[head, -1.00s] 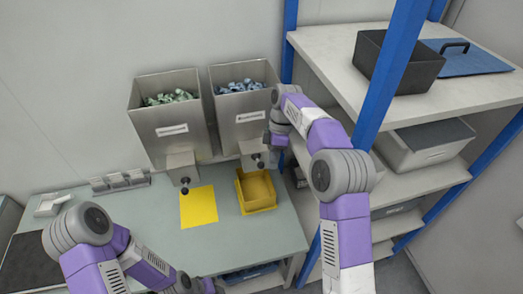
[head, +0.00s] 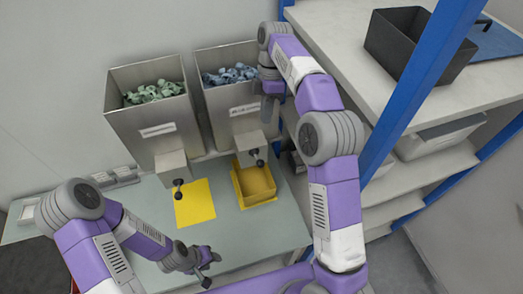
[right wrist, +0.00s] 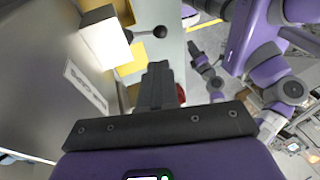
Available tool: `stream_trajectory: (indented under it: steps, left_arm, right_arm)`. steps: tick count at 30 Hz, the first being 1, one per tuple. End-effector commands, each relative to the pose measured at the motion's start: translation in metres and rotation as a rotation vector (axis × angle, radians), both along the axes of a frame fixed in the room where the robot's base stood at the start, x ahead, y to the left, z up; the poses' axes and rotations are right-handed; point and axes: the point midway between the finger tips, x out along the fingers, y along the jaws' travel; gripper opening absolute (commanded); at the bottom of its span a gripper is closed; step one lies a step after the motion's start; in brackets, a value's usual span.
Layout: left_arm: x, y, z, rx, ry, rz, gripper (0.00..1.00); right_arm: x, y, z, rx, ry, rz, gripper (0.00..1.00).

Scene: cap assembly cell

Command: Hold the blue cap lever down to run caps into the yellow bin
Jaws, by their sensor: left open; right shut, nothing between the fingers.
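The blue caps (head: 232,75) lie in the right-hand grey hopper (head: 240,108). Its lever (head: 259,163), ending in a black ball, sticks out of the outlet box at the hopper's foot. The yellow bin (head: 241,190) stands on the table below that outlet; I cannot make out caps in it. My right gripper (head: 270,110) is by the hopper's right side, above the lever and apart from it. Its fingers are shut and empty, also in the right wrist view (right wrist: 155,85). My left gripper (head: 207,268) is open and empty near the table's front edge.
A hopper of green caps (head: 155,120) with its own ball lever (head: 178,184) stands to the left. A yellow sheet (head: 195,205) lies flat on the table. A shelf with a blue post (head: 405,95) and a black crate (head: 415,45) is close on the right.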

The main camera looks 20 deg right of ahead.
Motion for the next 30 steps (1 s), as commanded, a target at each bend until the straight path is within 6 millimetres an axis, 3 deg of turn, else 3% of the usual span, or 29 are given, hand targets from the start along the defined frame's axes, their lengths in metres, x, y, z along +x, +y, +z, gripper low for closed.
stream_trajectory:
  steps: [10,21,30]
  left_arm:
    - [0.000,0.000,-0.018,0.000,0.000,0.000,0.43]
    - [0.000,0.000,-0.023,0.000,0.000,0.000,0.43]
    - [0.000,0.000,-0.023,0.000,0.000,0.000,0.43]
  right_arm:
    - [-0.015,0.009,-0.046,0.001,0.003,0.000,0.00]
    - [-0.033,0.020,-0.104,0.000,0.002,0.001,0.00]
    - [-0.039,0.025,-0.125,0.001,-0.001,0.000,0.00]
